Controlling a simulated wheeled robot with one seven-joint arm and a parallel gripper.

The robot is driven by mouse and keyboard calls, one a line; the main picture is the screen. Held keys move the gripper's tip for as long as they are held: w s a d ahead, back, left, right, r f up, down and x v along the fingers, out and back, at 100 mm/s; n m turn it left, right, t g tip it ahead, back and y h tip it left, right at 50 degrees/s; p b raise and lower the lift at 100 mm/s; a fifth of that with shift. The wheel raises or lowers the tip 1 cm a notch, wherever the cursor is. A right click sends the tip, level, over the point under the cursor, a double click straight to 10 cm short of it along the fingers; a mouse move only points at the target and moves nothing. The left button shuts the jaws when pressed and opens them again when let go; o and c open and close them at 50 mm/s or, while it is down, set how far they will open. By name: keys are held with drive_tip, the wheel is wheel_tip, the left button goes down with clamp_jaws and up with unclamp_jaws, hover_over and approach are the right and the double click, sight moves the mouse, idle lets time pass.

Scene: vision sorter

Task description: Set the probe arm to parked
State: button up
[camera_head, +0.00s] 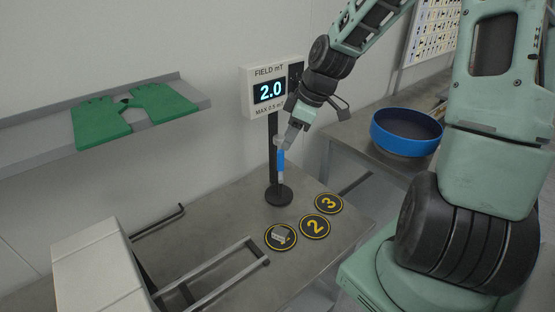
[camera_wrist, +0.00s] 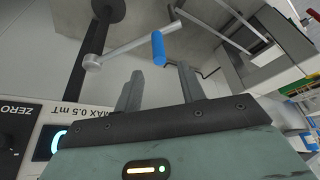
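The field meter (camera_head: 262,92) reads 2.0 and stands on a black post with a round base (camera_head: 279,195). The probe arm shows in the wrist view as a thin grey rod (camera_wrist: 125,48) running from a round grey knob (camera_wrist: 92,62) to a blue grip (camera_wrist: 158,48). The blue grip (camera_head: 281,162) also shows in the head view, beside the post. My gripper (camera_head: 288,143) is just above it. In the wrist view my gripper (camera_wrist: 160,70) is open and empty, with the blue grip a little beyond the gap between its fingertips. Parked markings are not readable.
Round black plates lie on the table: one with a picture (camera_head: 281,237), one marked 2 (camera_head: 315,226), one marked 3 (camera_head: 329,203). A metal frame (camera_head: 215,265) and white box (camera_head: 98,265) are at front left. A blue bowl (camera_head: 406,131) and shelf with green gloves (camera_head: 130,112) flank.

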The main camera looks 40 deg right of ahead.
sight(281, 152)
drive_tip(key=x, duration=0.8)
drive_tip(key=shift+f, duration=0.1)
clamp_jaws()
